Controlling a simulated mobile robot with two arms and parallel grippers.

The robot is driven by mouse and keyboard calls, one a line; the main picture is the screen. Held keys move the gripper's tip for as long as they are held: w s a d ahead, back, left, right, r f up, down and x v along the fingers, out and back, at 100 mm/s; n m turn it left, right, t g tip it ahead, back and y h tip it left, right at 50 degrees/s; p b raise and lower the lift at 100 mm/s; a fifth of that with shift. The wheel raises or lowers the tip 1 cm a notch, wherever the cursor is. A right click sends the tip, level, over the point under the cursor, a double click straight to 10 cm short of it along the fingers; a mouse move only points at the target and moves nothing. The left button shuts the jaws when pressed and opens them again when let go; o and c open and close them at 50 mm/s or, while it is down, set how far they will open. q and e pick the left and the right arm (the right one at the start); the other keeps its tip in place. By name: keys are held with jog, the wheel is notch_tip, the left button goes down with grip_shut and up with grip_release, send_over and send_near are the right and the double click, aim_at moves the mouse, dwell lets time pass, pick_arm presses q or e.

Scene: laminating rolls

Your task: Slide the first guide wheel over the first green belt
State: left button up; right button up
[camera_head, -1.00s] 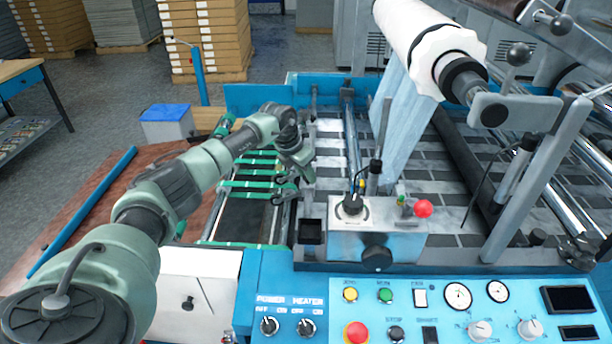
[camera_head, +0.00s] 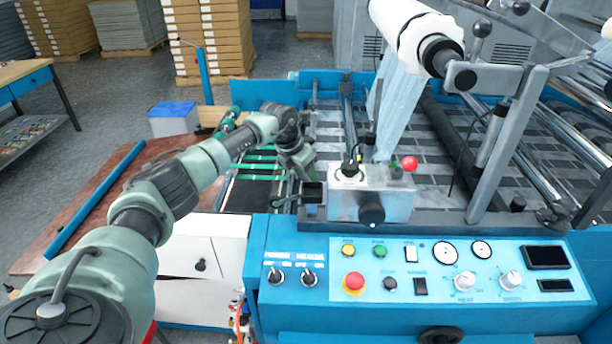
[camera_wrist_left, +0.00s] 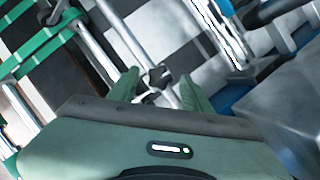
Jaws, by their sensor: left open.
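The green belts (camera_head: 262,160) run across the feed end of the machine, left of my left gripper, and also show at the upper left of the left wrist view (camera_wrist_left: 40,45). A small black part (camera_wrist_left: 155,80), which looks like a guide wheel on a metal rod, lies between the fingers of my left gripper (camera_wrist_left: 160,88). The fingers are open and stand either side of it; I cannot tell whether they touch it. In the head view my left gripper (camera_head: 299,166) hangs beside the belts, pointing down, and partly hides the wheels. My right gripper is not shown.
A grey control box (camera_head: 372,204) with a red knob stands close to the right of my left gripper. The blue control panel (camera_head: 410,262) is in front. A large film roll (camera_head: 412,38) hangs above the machine. A brown table (camera_head: 95,205) lies left.

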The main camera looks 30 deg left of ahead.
pick_arm(q)
jog(key=shift+s+r, duration=0.1)
jog(key=shift+r, duration=0.25)
jog(key=b+v, duration=0.2)
jog(key=v, duration=0.5)
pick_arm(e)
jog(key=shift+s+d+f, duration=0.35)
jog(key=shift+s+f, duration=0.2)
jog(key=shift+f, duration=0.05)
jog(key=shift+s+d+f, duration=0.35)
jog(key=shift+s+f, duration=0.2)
pick_arm(q)
jog(key=shift+s, duration=0.1)
